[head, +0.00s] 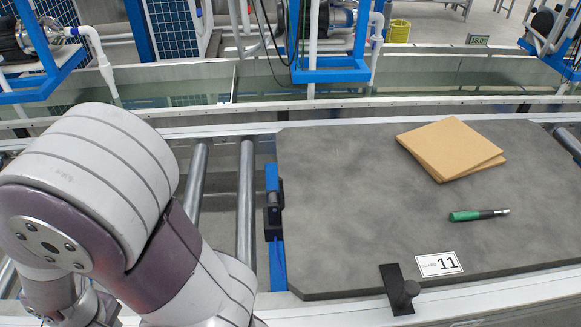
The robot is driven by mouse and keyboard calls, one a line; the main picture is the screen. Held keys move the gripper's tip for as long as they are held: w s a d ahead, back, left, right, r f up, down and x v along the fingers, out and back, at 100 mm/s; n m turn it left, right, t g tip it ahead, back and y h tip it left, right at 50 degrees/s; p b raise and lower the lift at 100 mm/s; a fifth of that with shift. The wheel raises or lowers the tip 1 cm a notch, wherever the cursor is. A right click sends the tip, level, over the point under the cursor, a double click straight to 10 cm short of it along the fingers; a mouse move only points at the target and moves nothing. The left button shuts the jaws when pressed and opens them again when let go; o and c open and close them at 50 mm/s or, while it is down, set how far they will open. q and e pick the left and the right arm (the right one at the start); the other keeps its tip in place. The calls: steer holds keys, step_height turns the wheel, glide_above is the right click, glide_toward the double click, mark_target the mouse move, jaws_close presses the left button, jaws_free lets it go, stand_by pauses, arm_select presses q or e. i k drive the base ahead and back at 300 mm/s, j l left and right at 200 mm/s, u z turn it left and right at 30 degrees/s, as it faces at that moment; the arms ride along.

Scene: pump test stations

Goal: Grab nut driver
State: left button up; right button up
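The nut driver (478,214) has a green handle and a short metal shaft. It lies on the grey board (340,190), right of centre, with its handle to the left and its metal tip to the right. Nothing touches it. My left arm fills the lower left of the head view, but its gripper does not show. My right gripper does not show either.
Brown square sheets (450,147) lie stacked on the board behind the nut driver. A label marked 11 (439,264) and a black bracket with a knob (402,290) are at the front edge. Rollers (246,200) run left of the board. The board's left half is clear.

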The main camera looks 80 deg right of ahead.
mark_target(473, 214)
steer(key=z, duration=0.5)
steer(key=k+z, duration=0.1)
steer(key=z, duration=0.85)
steer(key=l+z, duration=0.1)
steer(key=z, duration=0.35)
steer(key=k+l+z, duration=0.1)
steer(key=z, duration=0.85)
steer(key=l+z, duration=0.1)
steer(key=z, duration=0.4)
steer(key=j+z, duration=0.1)
steer(key=z, duration=0.55)
steer(key=i+j, duration=0.05)
